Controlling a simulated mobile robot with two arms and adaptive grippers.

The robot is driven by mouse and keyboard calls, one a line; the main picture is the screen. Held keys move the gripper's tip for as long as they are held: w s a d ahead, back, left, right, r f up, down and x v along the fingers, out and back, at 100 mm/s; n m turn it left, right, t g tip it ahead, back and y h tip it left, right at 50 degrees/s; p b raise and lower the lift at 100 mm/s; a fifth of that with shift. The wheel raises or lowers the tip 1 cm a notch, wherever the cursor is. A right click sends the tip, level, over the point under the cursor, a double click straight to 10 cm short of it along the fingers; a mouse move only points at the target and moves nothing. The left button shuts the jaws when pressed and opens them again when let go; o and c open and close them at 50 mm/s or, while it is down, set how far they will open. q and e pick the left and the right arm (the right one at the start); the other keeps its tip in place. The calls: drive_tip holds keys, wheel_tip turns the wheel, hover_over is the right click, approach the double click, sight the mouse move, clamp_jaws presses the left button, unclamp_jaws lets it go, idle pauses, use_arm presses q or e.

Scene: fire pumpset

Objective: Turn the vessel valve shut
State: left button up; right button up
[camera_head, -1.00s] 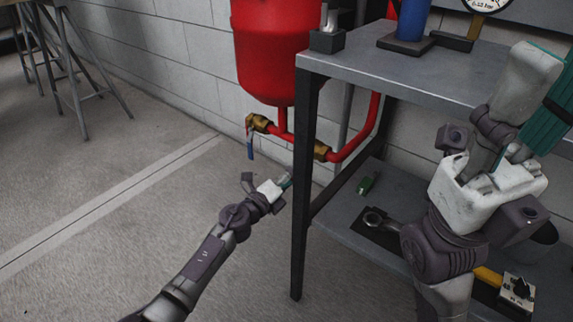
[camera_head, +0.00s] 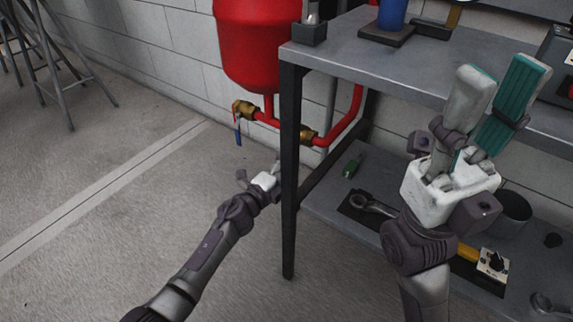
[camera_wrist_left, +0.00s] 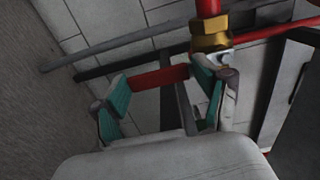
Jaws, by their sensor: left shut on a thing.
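The red vessel (camera_head: 255,45) hangs by the wall, with red pipe and brass valve fittings below it. One brass valve (camera_head: 243,109) has a blue lever (camera_head: 238,132) hanging down. Another brass fitting (camera_head: 308,135) sits behind the table leg. My left gripper (camera_head: 276,170) is low beside that leg, its fingertips partly hidden. In the left wrist view, its teal pads are shut on a red lever (camera_wrist_left: 160,77) lying crosswise between them, beside a brass valve (camera_wrist_left: 210,36). My right gripper (camera_head: 503,85) is open and empty above the lower shelf.
The grey metal table (camera_head: 350,60) has a dark leg (camera_head: 289,190) close to my left gripper. Its lower shelf holds a wrench (camera_head: 372,204), a green item (camera_head: 352,166) and a small box with a knob (camera_head: 493,263).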

use_arm(q)
drive_tip(key=shift+w+d+r, duration=0.15)
drive_tip(key=shift+d+r, duration=0.05)
drive_tip(key=shift+r, duration=0.1)
drive_tip(key=o, duration=1.6)
drive_tip(key=shift+w+d+f, duration=0.1)
drive_tip(key=shift+d+f, duration=0.1)
drive_tip(key=shift+d, duration=0.05)
drive_tip(key=shift+o, duration=0.2)
drive_tip(key=shift+a, duration=0.1)
drive_tip(key=shift+f, duration=0.1)
drive_tip(key=v, duration=1.2)
